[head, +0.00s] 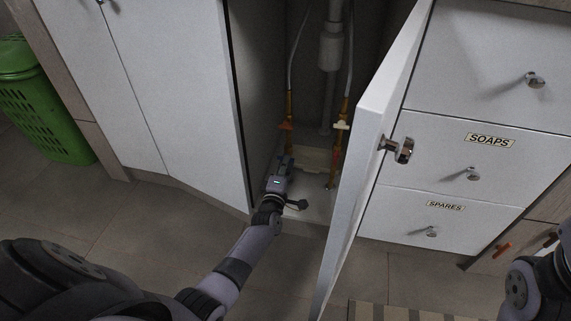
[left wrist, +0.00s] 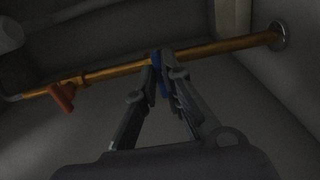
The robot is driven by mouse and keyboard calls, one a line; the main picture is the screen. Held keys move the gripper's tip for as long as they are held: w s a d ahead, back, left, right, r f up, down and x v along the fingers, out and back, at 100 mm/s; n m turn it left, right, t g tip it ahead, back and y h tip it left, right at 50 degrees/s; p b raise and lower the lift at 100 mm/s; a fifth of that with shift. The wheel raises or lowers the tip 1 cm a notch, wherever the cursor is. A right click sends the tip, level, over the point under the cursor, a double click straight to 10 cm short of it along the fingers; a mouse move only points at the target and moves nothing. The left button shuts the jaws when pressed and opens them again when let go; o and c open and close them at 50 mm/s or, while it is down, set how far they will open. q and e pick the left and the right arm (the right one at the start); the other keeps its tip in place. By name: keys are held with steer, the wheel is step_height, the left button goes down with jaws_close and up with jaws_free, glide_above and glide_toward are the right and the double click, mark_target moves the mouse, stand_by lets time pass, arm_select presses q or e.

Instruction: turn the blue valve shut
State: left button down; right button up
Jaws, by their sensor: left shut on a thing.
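The blue valve handle (left wrist: 161,62) shows as a small blue piece between my left fingertips, on a brass pipe (left wrist: 222,47) in the left wrist view. My left gripper (left wrist: 160,58) is shut on it. In the head view my left gripper (head: 285,163) reaches into the open cabinet, at the foot of the left pipe (head: 290,104). The blue handle is mostly hidden there, and I cannot tell its exact angle to the pipe. My right gripper is not in view; only part of my right arm shows at the lower right.
An orange-red handle (left wrist: 63,96) sits farther along the same pipe. A second pipe (head: 346,108) with a cream handle (head: 341,125) stands to the right. The open cabinet door (head: 366,150) is right of my left arm. A green basket (head: 42,105) stands far left.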

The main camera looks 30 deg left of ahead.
arm_select(q)
steer(key=c, duration=1.7)
jaws_free()
steer(key=v, duration=1.2)
